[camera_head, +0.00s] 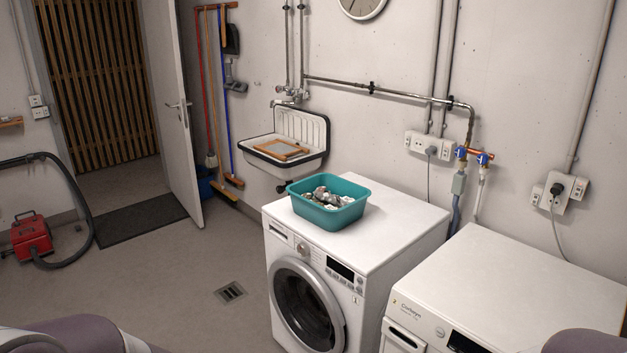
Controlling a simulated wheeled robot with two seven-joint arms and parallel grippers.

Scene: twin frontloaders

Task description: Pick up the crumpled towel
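No thing in the head view can be clearly told as a crumpled towel. A teal basin (327,215) stands on top of the left front-loading machine (400,212). Crumpled grey and white cloth-like contents (328,197) lie inside it, too small to tell apart. Neither of my grippers shows. Purple-grey rounded parts at the bottom left and bottom right edges look like parts of my own arms.
A second white machine (500,285) stands at the right, its top bare. A wall sink (285,145) hangs behind. A red vacuum (31,236) with a black hose is at the left. An open door (170,110), a dark mat (142,219) and a floor drain (230,292) show; the middle floor is clear.

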